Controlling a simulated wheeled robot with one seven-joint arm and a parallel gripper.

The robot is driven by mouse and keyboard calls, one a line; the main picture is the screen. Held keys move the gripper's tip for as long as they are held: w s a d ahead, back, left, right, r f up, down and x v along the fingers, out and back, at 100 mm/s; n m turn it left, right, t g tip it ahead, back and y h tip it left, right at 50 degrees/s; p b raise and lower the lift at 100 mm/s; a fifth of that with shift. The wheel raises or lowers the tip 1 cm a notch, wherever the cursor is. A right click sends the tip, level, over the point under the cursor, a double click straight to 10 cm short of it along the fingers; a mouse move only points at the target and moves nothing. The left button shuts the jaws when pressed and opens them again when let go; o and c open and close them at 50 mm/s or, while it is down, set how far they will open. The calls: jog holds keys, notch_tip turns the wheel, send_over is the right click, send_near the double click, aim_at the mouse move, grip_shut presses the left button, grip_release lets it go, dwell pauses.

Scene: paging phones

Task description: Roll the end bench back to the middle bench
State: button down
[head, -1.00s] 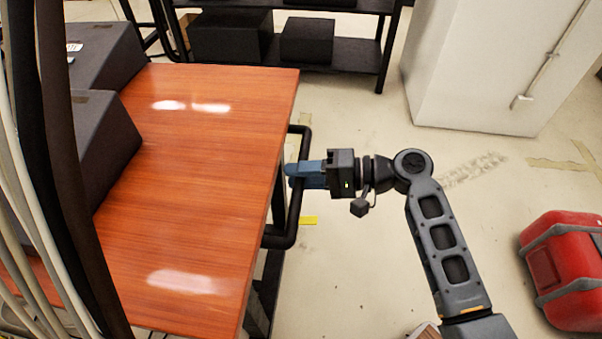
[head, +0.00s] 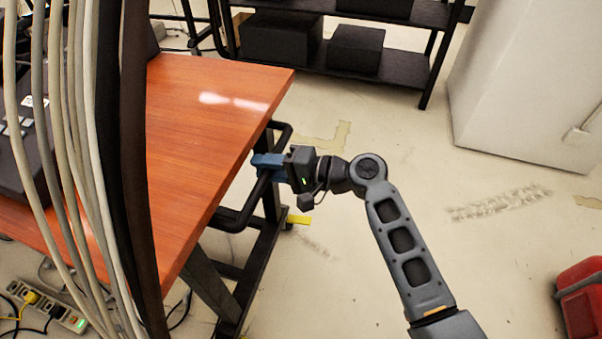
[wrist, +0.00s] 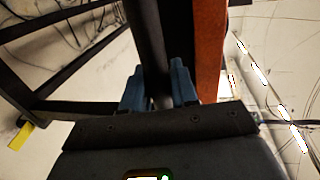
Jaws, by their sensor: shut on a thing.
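The bench (head: 205,140) with a glossy orange-brown wooden top and black metal legs fills the left of the head view. A black push handle (head: 231,217) sticks out from its right end. My gripper (head: 265,164) has blue fingers shut on the handle's bar. In the wrist view the dark bar (wrist: 152,50) runs between the two blue fingers (wrist: 160,88), with the orange edge of the top (wrist: 208,50) to the right. I cannot tell which other bench is the middle one; cables hide much of the left side.
Thick cables (head: 110,170) hang in front at left. A power strip (head: 45,308) lies on the floor at lower left. A black shelf (head: 340,50) and a white cabinet (head: 520,80) stand at the back. A red case (head: 580,300) sits at right.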

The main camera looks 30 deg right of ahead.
jog(key=x, duration=0.2)
jog(key=r+x, duration=0.1)
jog(key=x, duration=0.4)
jog(key=shift+a+r+b, duration=0.3)
jog(key=shift+a+b, duration=0.1)
jog(key=c, duration=1.1)
grip_release()
jog(key=shift+s, duration=0.1)
jog(key=shift+o, duration=0.4)
jog(key=shift+d, duration=0.1)
jog(key=p+v, duration=0.1)
jog(key=v, duration=0.6)
jog(key=shift+d, duration=0.1)
jog(key=shift+s+d, duration=0.2)
